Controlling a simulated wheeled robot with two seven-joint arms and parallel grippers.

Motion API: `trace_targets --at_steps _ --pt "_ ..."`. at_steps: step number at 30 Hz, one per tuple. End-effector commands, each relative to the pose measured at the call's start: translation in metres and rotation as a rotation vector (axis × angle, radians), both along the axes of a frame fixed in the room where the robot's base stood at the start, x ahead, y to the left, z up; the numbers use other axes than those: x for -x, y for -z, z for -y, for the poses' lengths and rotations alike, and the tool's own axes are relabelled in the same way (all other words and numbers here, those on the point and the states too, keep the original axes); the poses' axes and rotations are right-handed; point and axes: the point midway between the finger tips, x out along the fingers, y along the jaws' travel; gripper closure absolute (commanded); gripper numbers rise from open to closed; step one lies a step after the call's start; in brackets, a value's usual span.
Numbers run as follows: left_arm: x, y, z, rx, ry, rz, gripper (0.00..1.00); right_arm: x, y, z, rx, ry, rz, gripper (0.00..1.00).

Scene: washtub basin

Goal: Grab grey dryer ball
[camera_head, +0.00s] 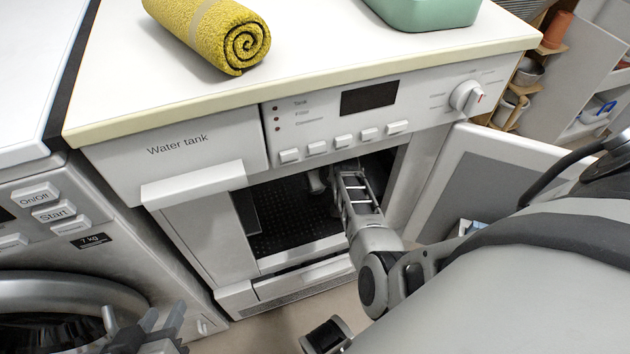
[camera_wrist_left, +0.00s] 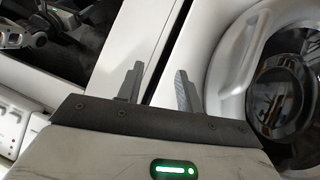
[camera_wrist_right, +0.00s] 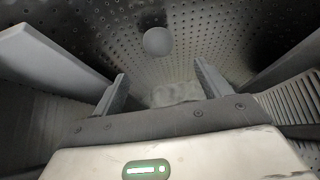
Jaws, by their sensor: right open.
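The grey dryer ball (camera_wrist_right: 157,41) is small, round and matte. In the right wrist view it rests against the perforated metal of the dark dryer chamber, beyond my fingertips. My right gripper (camera_wrist_right: 160,72) is open, with nothing between its fingers, and the ball is apart from them. In the head view my right arm reaches into the dryer opening (camera_head: 285,225); the gripper is mostly in shadow there and the ball cannot be made out. My left gripper (camera_wrist_left: 159,69) is open and empty, outside in front of the machines; it also shows at the bottom left of the head view (camera_head: 142,322).
A pale grey lump (camera_wrist_right: 177,92) lies between the ball and my right gripper. Grey fins (camera_wrist_right: 50,55) flank the chamber. The open dryer door (camera_head: 480,185) stands right of my arm. A washing machine (camera_head: 60,290) is at left. A rolled yellow towel (camera_head: 215,30) and green basin (camera_head: 425,10) sit on top.

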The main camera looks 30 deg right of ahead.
Motion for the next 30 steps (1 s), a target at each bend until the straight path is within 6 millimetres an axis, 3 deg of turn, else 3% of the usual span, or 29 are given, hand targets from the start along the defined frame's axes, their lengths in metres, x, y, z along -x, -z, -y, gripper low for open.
trace_targets --at_steps 5,10,17,24,30 --pt "-0.002 -0.003 0.005 0.021 0.011 0.078 0.64 -0.015 0.024 0.004 -0.014 0.017 -0.002 0.24" --pt "-0.004 -0.019 0.011 0.070 0.017 0.186 0.64 -0.030 0.049 0.008 -0.011 0.017 0.000 0.24" --pt "-0.004 -0.032 0.015 0.108 0.021 0.250 0.64 -0.039 0.060 0.010 -0.011 0.017 0.001 0.24" --pt "-0.007 -0.039 0.024 0.250 0.008 0.303 0.64 -0.051 0.094 0.014 -0.011 0.017 0.002 0.24" --pt "-0.008 -0.048 0.028 0.342 0.003 0.314 0.64 -0.059 0.103 0.016 -0.010 0.017 0.001 0.24"
